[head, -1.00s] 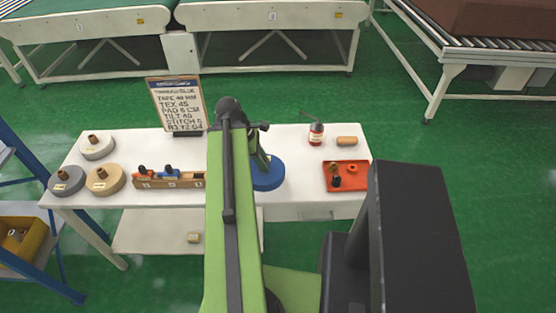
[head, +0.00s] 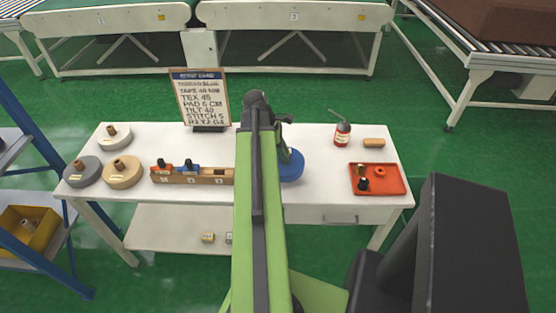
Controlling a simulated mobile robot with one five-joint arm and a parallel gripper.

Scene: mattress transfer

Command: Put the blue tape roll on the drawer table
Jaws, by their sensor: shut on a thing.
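The blue tape roll (head: 291,166) is at the middle of the white drawer table (head: 330,202), partly hidden behind my green arm. My gripper (head: 285,150) is at the roll and shut on it; the fingertips are mostly hidden by the arm. I cannot tell whether the roll touches the tabletop or is held just above it. The table's drawer front with its handle (head: 341,219) shows below the right part of the top.
Grey and tan rolls (head: 123,172) stand at the table's left, beside a wooden rack (head: 205,176). A sign (head: 202,99) stands behind. A red tray (head: 391,181), a red bottle (head: 342,133) and a tan block (head: 374,142) are at the right. A blue shelf frame (head: 40,210) is at far left.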

